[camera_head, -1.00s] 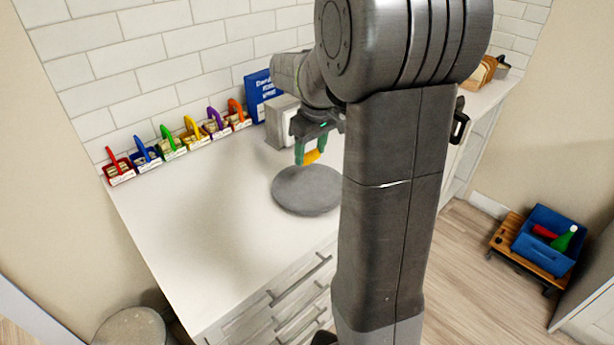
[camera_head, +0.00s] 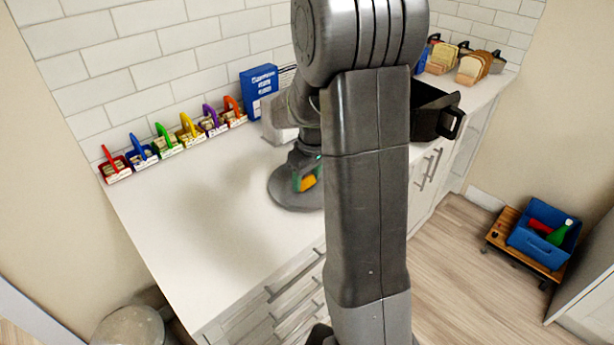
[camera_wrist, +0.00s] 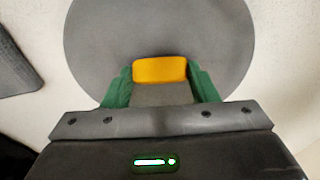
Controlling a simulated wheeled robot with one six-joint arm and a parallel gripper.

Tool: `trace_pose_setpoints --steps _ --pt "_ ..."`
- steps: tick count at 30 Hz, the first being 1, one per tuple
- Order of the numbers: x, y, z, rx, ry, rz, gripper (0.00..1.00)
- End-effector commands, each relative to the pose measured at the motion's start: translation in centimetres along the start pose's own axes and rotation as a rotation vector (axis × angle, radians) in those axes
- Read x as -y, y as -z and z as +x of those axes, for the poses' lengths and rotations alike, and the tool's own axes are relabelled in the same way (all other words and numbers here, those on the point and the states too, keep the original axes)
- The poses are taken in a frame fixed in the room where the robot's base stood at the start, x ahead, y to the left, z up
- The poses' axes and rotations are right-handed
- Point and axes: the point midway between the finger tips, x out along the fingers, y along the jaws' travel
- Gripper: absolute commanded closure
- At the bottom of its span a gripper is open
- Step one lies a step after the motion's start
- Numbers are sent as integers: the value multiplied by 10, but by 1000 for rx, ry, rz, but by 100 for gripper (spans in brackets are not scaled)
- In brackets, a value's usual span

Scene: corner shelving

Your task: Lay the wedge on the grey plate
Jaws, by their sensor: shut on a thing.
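The wedge (camera_wrist: 160,70) is orange-yellow and sits between the green fingers of my gripper (camera_wrist: 160,84) in the wrist view. My gripper is shut on it. The round grey plate (camera_wrist: 205,35) lies behind and below the wedge in the wrist view. In the head view, my gripper (camera_head: 304,178) holds the wedge (camera_head: 308,183) low over the grey plate (camera_head: 284,195). My arm hides the plate's right part. I cannot tell whether the wedge touches the plate.
Several small coloured baskets (camera_head: 168,143) line the wall at the back left. A blue box (camera_head: 259,88) stands behind the plate. The white counter (camera_head: 200,220) is clear to the left. A dark pan-like container (camera_head: 430,112) and bread (camera_head: 474,66) are at the right.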

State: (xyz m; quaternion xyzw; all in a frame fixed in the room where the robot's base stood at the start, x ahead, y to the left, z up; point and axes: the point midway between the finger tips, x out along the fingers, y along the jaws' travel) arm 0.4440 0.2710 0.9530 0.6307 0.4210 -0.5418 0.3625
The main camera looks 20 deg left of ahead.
Motion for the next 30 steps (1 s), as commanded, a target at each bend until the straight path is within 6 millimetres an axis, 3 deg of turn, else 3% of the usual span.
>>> trace_pose_setpoints --steps 4,5,7,8,20,30 --pt "0 -1 5 0 0 0 68" --pt "0 0 3 0 0 0 41" --pt "0 0 3 0 0 0 27" --pt "0 0 3 0 0 0 25" --pt "0 1 -6 -3 -1 0 25" --pt "-1 1 -76 -5 -3 1 25"
